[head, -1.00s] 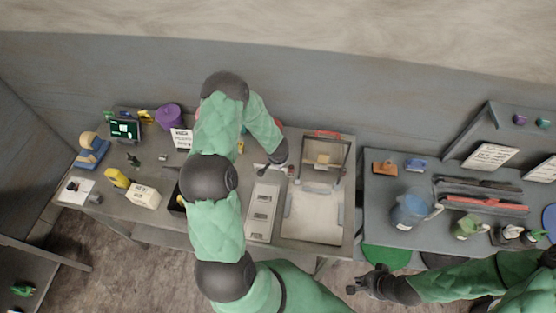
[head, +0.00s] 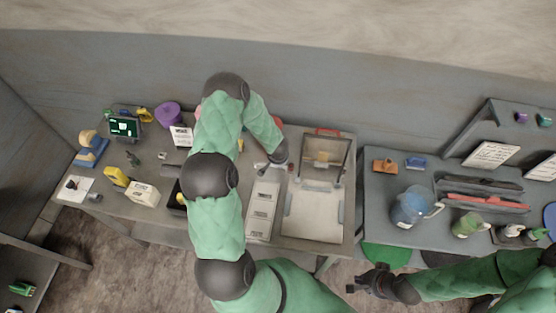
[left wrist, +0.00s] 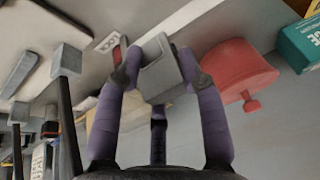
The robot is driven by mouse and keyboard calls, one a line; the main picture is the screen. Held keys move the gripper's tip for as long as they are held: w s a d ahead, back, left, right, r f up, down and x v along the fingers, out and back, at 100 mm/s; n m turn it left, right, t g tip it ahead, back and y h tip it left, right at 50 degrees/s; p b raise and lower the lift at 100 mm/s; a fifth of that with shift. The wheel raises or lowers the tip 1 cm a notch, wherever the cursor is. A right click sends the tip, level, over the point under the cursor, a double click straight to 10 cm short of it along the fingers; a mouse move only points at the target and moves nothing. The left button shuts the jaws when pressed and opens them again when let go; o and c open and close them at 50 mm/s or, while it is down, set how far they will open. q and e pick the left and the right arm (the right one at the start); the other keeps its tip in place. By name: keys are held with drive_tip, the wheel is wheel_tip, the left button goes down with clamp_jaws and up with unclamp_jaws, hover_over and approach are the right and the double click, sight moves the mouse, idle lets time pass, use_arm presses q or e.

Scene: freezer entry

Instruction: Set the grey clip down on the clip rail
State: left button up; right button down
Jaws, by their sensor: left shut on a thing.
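In the left wrist view a small grey block, the grey clip (left wrist: 160,68), sits between the two purple fingers of my left gripper (left wrist: 162,75). The gripper is shut on it. In the head view my left gripper (head: 276,167) is over the middle of the bench, partly hidden by its own arm, and the clip cannot be made out there. I cannot tell for sure which part is the clip rail. My right gripper (head: 368,282) hangs in front of the right bench, apart from everything; its fingers are too small to read.
A pale panel with several slots (head: 262,212) and a framed tray (head: 312,216) lie right of my left arm. A red round object (left wrist: 235,72) is close beside the left gripper. A blue jug (head: 410,206) stands on the right bench. Purple tub (head: 168,114) stands at the back left.

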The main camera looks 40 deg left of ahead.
use_arm(q)
drive_tip(key=shift+f+b, duration=0.4)
drive_tip(key=shift+f, duration=0.45)
drive_tip(key=o, duration=1)
drive_tip(key=v, duration=1.2)
drive_tip(key=shift+f, duration=0.1)
